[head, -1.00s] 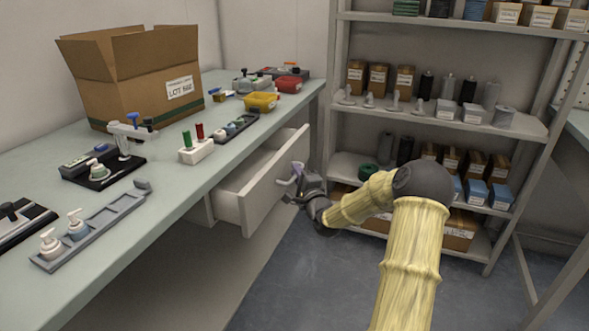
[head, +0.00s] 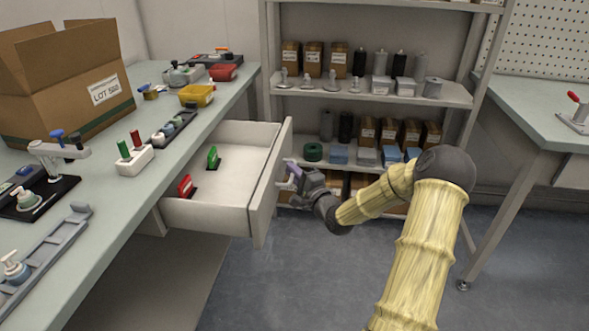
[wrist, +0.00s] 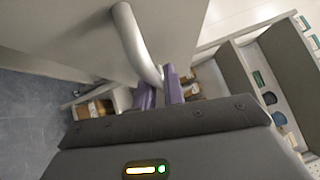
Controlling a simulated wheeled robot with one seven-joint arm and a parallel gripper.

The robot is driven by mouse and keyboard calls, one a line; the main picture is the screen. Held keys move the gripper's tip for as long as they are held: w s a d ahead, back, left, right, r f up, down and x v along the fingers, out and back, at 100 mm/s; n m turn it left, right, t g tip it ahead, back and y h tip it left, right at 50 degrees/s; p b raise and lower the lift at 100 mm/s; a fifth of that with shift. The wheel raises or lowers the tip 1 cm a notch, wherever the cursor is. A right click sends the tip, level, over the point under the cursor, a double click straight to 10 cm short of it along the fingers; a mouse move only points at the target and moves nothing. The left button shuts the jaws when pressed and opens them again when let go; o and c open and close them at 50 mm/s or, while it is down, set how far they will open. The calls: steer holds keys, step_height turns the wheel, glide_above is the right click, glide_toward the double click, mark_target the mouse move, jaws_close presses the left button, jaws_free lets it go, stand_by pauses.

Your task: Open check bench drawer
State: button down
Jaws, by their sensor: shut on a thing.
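The check bench drawer (head: 226,175) is white and stands pulled well out from under the bench top. Inside it lie a red-handled item (head: 185,186) and a green-handled item (head: 213,157), apart from each other. My gripper (head: 292,171) is at the outer side of the drawer front. In the wrist view its purple fingers (wrist: 160,92) are shut on the curved metal drawer handle (wrist: 136,45). In the head view the handle is mostly hidden by the gripper.
The bench top (head: 110,190) holds a cardboard box (head: 65,85), a yellow bin (head: 197,95) and several small fixtures. A shelf rack (head: 460,97) stands close behind my gripper. Another bench (head: 530,120) is at the right. The floor (head: 290,270) in front of the drawer is clear.

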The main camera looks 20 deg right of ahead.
steer(key=shift+f, duration=0.15)
steer(key=c, duration=1.5)
jaws_free()
steer(key=p+v, duration=0.2)
steer(key=v, duration=1.5)
steer(key=shift+s+p, duration=0.25)
steer(key=shift+p, duration=0.15)
